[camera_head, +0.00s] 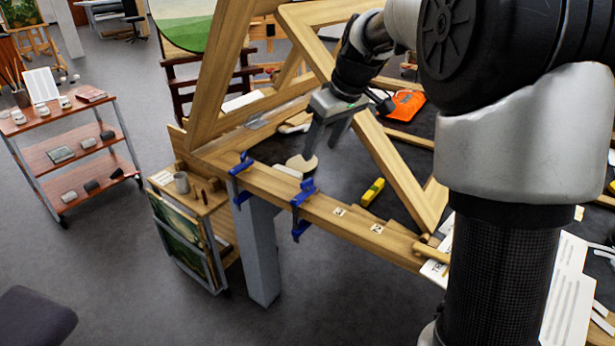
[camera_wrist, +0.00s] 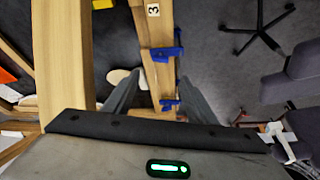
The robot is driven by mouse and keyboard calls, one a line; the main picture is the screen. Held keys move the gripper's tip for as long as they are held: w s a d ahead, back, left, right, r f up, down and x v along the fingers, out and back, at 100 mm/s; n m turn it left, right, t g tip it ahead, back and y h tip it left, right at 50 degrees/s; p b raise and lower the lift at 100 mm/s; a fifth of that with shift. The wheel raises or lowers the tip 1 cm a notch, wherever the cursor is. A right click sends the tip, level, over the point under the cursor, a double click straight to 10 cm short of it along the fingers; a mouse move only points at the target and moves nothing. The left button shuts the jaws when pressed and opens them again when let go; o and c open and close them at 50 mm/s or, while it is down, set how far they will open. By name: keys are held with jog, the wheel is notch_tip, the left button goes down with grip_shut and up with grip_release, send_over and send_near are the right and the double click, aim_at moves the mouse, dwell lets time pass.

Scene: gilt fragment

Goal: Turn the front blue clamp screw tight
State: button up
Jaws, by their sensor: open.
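Two blue clamps grip the wooden beam (camera_head: 270,187). The nearer one (camera_head: 303,193) sits to the right, towards the number labels; it also shows in the wrist view (camera_wrist: 165,53). The farther one (camera_head: 241,166) sits to the left near the beam's corner; in the wrist view it is small (camera_wrist: 170,103). Which parts are their screws is too small to tell clearly. My gripper (camera_head: 320,150) is open and empty, above and behind the nearer clamp, fingers pointing down. In the wrist view both clamps appear around the space between its fingers (camera_wrist: 159,76), apart from them.
A slanted timber (camera_head: 388,165) rises close to the right of my gripper. A yellow level (camera_head: 373,191) and a pale round-headed object (camera_head: 302,163) lie behind the beam. An orange item (camera_head: 408,104) lies farther back. A small side cart (camera_head: 200,208) stands left of the beam.

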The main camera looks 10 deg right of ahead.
aim_at(307, 180)
jog(key=b+x, duration=0.1)
jog(key=x, duration=1.1)
jog(key=shift+s+a+f, duration=0.1)
jog(key=shift+f, duration=0.15)
jog(key=c, duration=1.1)
